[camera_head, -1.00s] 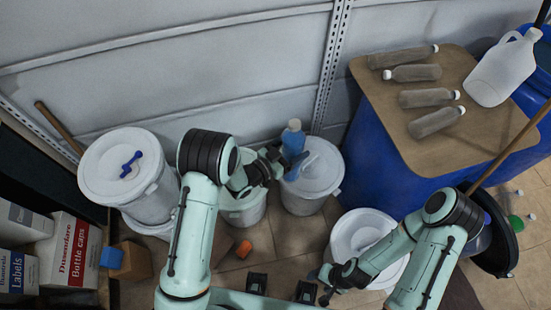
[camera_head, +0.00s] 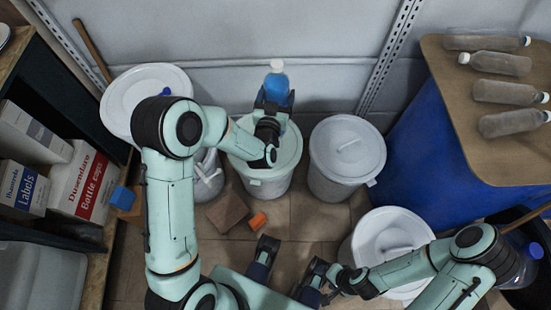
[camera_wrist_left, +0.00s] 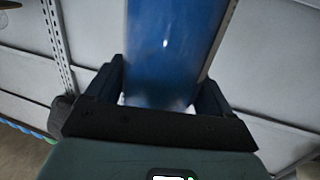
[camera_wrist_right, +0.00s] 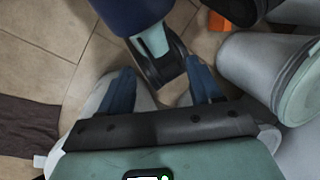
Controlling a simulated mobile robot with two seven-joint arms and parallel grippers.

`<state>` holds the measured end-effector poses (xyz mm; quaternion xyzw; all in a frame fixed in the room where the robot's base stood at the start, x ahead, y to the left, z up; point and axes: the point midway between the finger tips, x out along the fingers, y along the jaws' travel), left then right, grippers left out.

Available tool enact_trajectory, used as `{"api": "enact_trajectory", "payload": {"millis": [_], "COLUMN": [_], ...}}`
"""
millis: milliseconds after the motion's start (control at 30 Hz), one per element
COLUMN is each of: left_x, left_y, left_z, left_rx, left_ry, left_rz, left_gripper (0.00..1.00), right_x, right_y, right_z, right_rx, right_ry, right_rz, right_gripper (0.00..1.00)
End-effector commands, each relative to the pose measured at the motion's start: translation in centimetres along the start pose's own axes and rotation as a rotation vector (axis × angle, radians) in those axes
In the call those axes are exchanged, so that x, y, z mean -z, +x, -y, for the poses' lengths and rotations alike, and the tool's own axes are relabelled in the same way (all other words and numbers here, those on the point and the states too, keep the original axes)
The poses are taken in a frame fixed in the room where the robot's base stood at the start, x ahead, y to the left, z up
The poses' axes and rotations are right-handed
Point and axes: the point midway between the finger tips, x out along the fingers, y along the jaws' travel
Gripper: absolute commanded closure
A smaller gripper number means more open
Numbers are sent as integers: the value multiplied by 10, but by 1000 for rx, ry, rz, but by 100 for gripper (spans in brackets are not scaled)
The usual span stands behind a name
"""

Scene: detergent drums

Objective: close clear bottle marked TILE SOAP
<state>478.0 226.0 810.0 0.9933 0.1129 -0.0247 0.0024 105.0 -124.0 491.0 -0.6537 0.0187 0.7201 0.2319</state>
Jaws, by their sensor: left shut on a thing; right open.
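A clear bottle with blue liquid and a pale top (camera_head: 277,84) is upright in my left gripper (camera_head: 273,106). My left gripper is shut on it and holds it above or behind the greenish-white drum, near the wall. In the left wrist view the bottle's blue body (camera_wrist_left: 172,50) fills the space between the fingers. No TILE SOAP marking can be read, and I cannot tell whether its top is a cap. My right gripper (camera_head: 318,281) is open and empty, low at the front; its spread fingers show in the right wrist view (camera_wrist_right: 160,88).
White lidded drums stand left (camera_head: 128,88) and right (camera_head: 346,152), with another white lid (camera_head: 392,238) near my right arm. Several bottles lie on the brown board (camera_head: 500,160) over a blue drum. A blue-capped bottle (camera_head: 526,262) stands lower right. An orange block (camera_head: 258,220) lies on the floor.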

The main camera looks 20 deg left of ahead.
Motion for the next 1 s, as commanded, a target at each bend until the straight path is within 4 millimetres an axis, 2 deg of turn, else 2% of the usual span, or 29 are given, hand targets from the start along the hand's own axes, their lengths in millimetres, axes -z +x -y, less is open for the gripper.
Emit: {"api": "enact_trajectory", "payload": {"millis": [400, 533, 667, 800, 1000], "left_x": [3, -6, -31, -64, -109], "left_y": [0, 1, 2, 3, 6], "left_z": [5, 5, 5, 5, 5], "left_rx": [23, 23, 24, 23, 23], "left_ry": [-3, -3, -1, -2, -2], "left_rz": [-11, -8, -4, -4, -5], "left_gripper": [100, 100, 100, 100, 100], "right_x": [1, 1, 3, 6, 22], "right_y": [2, 4, 8, 13, 22], "right_z": [0, -1, -2, -2, -6], "right_rx": [1, 1, 1, 3, 1], "right_ry": [0, 0, -1, -1, 2], "right_rz": [-2, -3, -8, -15, -57], "right_gripper": [36, 36, 36, 36, 36]}}
